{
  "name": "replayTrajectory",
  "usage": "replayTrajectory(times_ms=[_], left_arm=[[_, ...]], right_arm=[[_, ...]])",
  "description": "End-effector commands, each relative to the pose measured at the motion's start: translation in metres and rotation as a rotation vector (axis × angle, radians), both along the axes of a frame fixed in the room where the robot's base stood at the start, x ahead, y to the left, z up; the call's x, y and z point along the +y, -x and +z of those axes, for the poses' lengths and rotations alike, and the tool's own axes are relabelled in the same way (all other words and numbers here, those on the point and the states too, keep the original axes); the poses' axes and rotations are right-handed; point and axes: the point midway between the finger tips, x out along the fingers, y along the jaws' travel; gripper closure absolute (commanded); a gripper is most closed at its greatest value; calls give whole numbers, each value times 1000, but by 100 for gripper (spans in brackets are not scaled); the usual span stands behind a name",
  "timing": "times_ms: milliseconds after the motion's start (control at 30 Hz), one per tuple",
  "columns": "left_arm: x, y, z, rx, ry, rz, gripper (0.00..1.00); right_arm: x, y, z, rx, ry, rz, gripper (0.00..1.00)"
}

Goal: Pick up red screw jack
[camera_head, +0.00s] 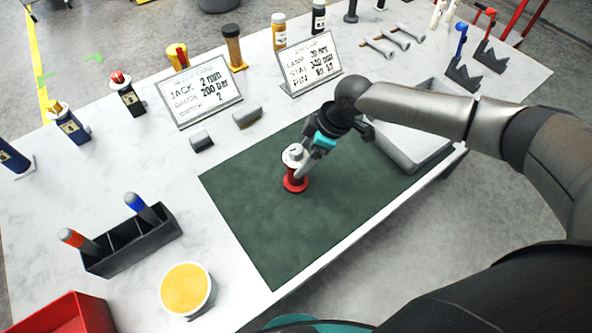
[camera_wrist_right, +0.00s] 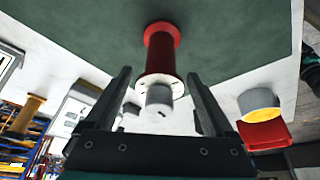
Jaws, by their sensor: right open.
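The red screw jack (camera_head: 295,183) stands upright on the green mat (camera_head: 250,215) in the head view. It has a red body with a round base and a pale top. In the right wrist view the red screw jack (camera_wrist_right: 160,55) has its pale top towards me, between and a little beyond my finger tips. My right gripper (camera_head: 306,165) is close beside the jack's top, and it also shows in the right wrist view (camera_wrist_right: 160,85). It is open, with a finger to each side of the jack. I cannot tell whether a finger touches it. My left gripper is out of view.
A grey tray (camera_head: 440,158) lies right of the mat, partly behind my right arm. Two sign cards (camera_head: 205,95) stand behind the mat with small grey blocks in front. A black holder (camera_head: 133,243) and a yellow-filled bowl (camera_head: 186,289) are at left. The mat around the jack is clear.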

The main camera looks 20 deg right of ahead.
Motion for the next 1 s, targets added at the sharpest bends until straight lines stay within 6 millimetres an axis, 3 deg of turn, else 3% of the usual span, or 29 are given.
replayTrajectory(times_ms=[400, 767, 1000], left_arm=[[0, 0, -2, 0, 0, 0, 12], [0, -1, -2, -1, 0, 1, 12], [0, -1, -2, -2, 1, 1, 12]], right_arm=[[13, -4, -44, 1, 0, 0, 12], [15, -6, -51, -1, 0, 0, 12], [15, -6, -50, -1, 0, 0, 38]])
